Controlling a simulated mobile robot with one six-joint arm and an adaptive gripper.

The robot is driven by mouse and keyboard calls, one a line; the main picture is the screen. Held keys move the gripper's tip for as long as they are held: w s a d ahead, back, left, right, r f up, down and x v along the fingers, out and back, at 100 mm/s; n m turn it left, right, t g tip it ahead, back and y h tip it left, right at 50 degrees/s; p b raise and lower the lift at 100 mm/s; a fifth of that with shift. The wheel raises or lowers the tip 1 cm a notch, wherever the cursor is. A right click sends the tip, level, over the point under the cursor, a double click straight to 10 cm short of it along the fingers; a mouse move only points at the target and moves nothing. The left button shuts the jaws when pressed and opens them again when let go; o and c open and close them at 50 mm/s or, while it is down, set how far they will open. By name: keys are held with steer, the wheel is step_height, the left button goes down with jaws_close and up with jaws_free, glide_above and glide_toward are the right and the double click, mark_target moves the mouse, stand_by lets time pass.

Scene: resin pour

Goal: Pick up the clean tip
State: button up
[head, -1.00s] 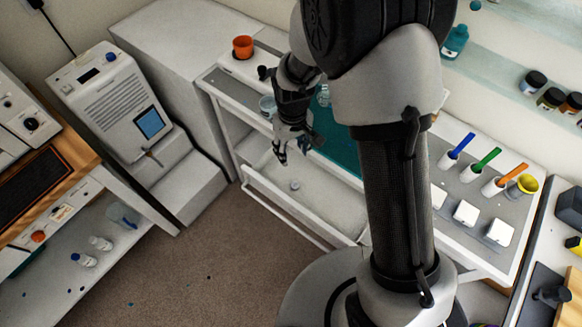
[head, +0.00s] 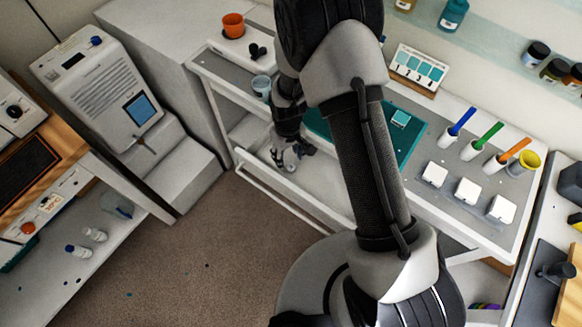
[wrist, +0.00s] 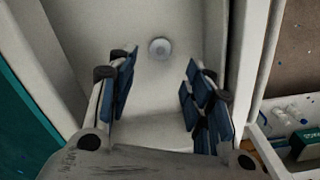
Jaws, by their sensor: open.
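A small round whitish piece (wrist: 160,48), which looks like the clean tip, sits on the floor of the open white drawer (head: 322,196). In the wrist view it lies beyond my fingertips, near the middle of the gap between them. In the head view I cannot make it out; my gripper (head: 290,157) seems to cover it. My gripper reaches down over the drawer. Its blue-padded fingers (wrist: 160,80) are spread apart in the wrist view, with nothing between the pads.
Drawer walls rise close on both sides of my gripper. On the white bench above are a grey-blue cup (head: 261,86), an orange cup (head: 233,25), a teal mat (head: 412,150) and several white blocks (head: 467,191). Bare floor (head: 190,260) lies in front.

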mark_target(290, 166)
steer(key=f, duration=0.3)
steer(key=f+b, duration=0.1)
steer(key=shift+s+d+f, duration=0.25)
steer(key=shift+r, duration=0.1)
steer(key=shift+c, duration=0.6)
steer(key=c, duration=0.6)
